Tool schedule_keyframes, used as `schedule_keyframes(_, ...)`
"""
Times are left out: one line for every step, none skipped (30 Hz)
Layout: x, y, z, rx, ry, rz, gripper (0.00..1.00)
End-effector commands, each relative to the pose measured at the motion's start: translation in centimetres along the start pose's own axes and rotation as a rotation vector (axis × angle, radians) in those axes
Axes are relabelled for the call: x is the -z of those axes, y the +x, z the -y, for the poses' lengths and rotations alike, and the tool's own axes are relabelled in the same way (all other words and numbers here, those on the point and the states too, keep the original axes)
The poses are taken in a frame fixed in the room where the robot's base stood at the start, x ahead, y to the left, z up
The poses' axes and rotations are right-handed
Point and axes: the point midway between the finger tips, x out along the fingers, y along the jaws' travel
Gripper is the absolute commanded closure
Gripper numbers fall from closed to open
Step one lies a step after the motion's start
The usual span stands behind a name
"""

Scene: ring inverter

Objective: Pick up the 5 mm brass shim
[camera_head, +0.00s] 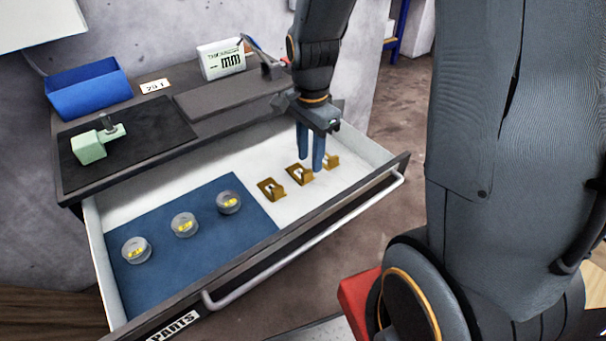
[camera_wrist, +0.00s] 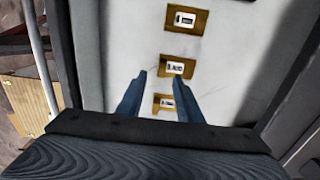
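Three brass shims lie in a row on the white floor of the open drawer: a left one (camera_head: 271,190), a middle one (camera_head: 300,175) and a right one (camera_head: 332,161). In the wrist view they show as a top one (camera_wrist: 186,20), a middle one (camera_wrist: 179,67) and a bottom one (camera_wrist: 163,104), each with a small white label. I cannot read the labels, so I cannot tell which is 5 mm. My gripper (camera_head: 311,161) points down over the middle and right shims, its blue fingers apart and empty. It also shows in the wrist view (camera_wrist: 154,74).
A blue mat (camera_head: 164,247) in the drawer holds three round clear containers (camera_head: 184,225). The drawer's front edge carries a long handle (camera_head: 300,243). On the worktop are a blue bin (camera_head: 90,92), a pale green block (camera_head: 92,148) and a white mm display (camera_head: 222,60).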

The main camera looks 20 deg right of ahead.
Motion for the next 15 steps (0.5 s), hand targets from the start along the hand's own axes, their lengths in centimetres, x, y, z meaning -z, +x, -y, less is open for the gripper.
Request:
schedule_keyframes(-0.1,0.3,0.0,-0.002,-0.001,0.001,0.67)
schedule_keyframes(-0.2,0.6,0.0,-0.002,-0.001,0.001,0.67)
schedule_keyframes(-0.3,1.1,0.0,-0.003,-0.002,0.001,0.67)
schedule_keyframes(-0.4,1.4,0.0,-0.004,-0.002,0.001,0.67)
schedule_keyframes(-0.4,1.8,0.1,-0.004,-0.002,0.001,0.67)
schedule_keyframes(-0.5,2.3,0.1,-0.004,-0.002,0.001,0.67)
schedule_keyframes(-0.6,2.7,0.2,-0.004,-0.001,0.001,0.67)
schedule_keyframes(-0.7,3.0,0.2,-0.004,-0.001,0.001,0.67)
schedule_keyframes(-0.6,3.6,0.2,-0.003,-0.001,0.001,0.67)
schedule_keyframes(-0.6,3.9,0.2,-0.003,-0.001,0.001,0.67)
schedule_keyframes(-0.6,4.2,0.2,-0.002,-0.001,0.001,0.67)
schedule_keyframes(-0.6,4.5,0.2,-0.002,-0.001,0.001,0.67)
schedule_keyframes(-0.6,4.7,0.2,-0.002,-0.001,0.001,0.67)
schedule_keyframes(-0.6,4.8,0.2,-0.001,-0.001,0.000,0.67)
schedule_keyframes(-0.6,5.0,0.2,0.000,-0.001,0.000,0.67)
